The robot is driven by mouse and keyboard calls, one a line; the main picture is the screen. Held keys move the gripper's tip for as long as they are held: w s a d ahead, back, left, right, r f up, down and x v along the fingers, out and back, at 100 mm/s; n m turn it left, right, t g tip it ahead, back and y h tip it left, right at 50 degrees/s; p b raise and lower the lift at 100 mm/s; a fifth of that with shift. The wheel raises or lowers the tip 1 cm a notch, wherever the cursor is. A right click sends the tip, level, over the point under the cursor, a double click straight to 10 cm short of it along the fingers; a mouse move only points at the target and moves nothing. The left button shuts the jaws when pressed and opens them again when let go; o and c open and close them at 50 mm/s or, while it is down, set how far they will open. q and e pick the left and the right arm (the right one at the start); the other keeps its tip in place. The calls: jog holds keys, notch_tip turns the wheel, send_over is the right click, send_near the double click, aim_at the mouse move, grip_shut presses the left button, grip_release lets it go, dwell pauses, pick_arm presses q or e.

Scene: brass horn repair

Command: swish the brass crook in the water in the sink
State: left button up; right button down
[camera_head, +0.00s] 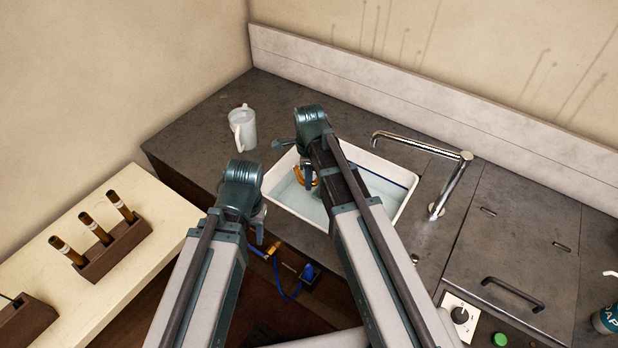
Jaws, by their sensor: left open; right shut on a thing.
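The sink (402,182) is a white basin set in the dark counter, with pale water (294,198) in it. The brass crook (299,176) shows as a small golden curve over the basin, mostly hidden by my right arm. My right gripper (305,180) is shut on the crook, pointing down into the sink; I cannot tell how deep the crook sits in the water. My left gripper (258,232) is open and empty, pointing down near the counter's front edge, left of the sink.
A chrome faucet (440,180) reaches over the basin from the right. A wooden block with handled tools (113,248) sits on the pale table at left.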

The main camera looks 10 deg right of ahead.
jog(key=shift+f+b, duration=9.05)
jog(key=shift+f, duration=0.15)
jog(key=shift+s+d, duration=0.1)
jog(key=shift+s, duration=0.05)
jog(key=shift+s+d, duration=0.95)
jog(key=shift+w+a, duration=0.15)
jog(key=shift+w, duration=0.05)
jog(key=shift+w+a, duration=0.9)
jog(key=shift+s+d, duration=0.15)
jog(key=shift+s+d, duration=0.9)
jog(key=shift+s, duration=0.05)
jog(key=shift+w+a, duration=0.1)
jog(key=shift+w, duration=0.05)
jog(key=shift+w+a, duration=0.95)
